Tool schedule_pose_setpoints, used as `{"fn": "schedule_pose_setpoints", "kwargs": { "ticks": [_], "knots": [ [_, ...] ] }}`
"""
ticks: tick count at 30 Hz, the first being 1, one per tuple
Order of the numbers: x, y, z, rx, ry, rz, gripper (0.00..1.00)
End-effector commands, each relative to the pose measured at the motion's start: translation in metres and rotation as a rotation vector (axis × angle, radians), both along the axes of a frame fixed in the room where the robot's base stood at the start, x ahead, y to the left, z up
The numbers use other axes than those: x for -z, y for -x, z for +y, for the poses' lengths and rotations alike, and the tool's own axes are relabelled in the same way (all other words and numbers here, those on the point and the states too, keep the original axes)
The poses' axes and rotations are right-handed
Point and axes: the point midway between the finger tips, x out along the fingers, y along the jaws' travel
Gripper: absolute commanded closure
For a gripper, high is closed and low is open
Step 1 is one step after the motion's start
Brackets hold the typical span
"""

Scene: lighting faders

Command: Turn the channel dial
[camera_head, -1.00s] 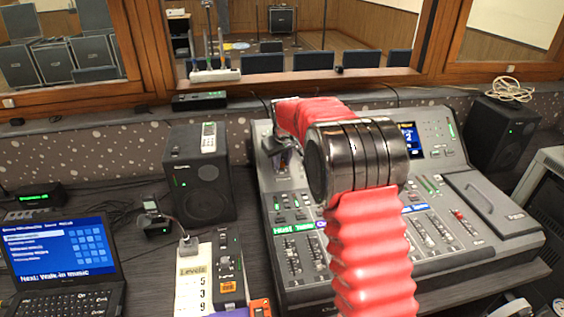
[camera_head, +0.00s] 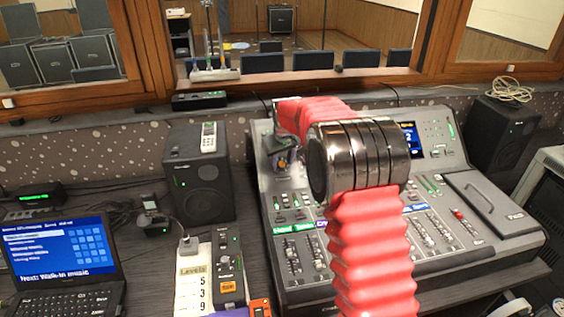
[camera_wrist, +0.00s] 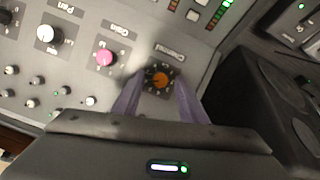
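The channel dial (camera_wrist: 161,80) is a small orange knob on a dark square plate, with an upside-down "Channel" label beside it in the wrist view. The two purple fingers of my gripper (camera_wrist: 159,86) stand apart, one on each side of the dial. Gaps show between the fingers and the knob, so it is not clearly gripped. In the head view my gripper (camera_head: 283,152) is over the upper left of the mixing console (camera_head: 345,284), and part of the console behind my arm is hidden.
A pink Gain knob (camera_wrist: 105,58) and a white Pan knob (camera_wrist: 49,35) sit beside the channel dial. A black speaker (camera_head: 201,180) stands close to the console's left side. A laptop (camera_head: 60,250) is at the far left.

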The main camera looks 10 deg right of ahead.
Motion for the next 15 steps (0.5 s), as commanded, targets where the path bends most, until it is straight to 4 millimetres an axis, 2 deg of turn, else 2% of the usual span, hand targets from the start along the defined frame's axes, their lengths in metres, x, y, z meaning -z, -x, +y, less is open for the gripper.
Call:
{"fn": "schedule_pose_setpoints", "kwargs": {
  "ticks": [8, 15],
  "knots": [
    [-0.004, 0.001, 0.000, 0.000, 0.000, -0.001, 0.62],
    [-0.028, 0.012, 0.001, 0.000, 0.000, -0.003, 0.62]
  ]
}}
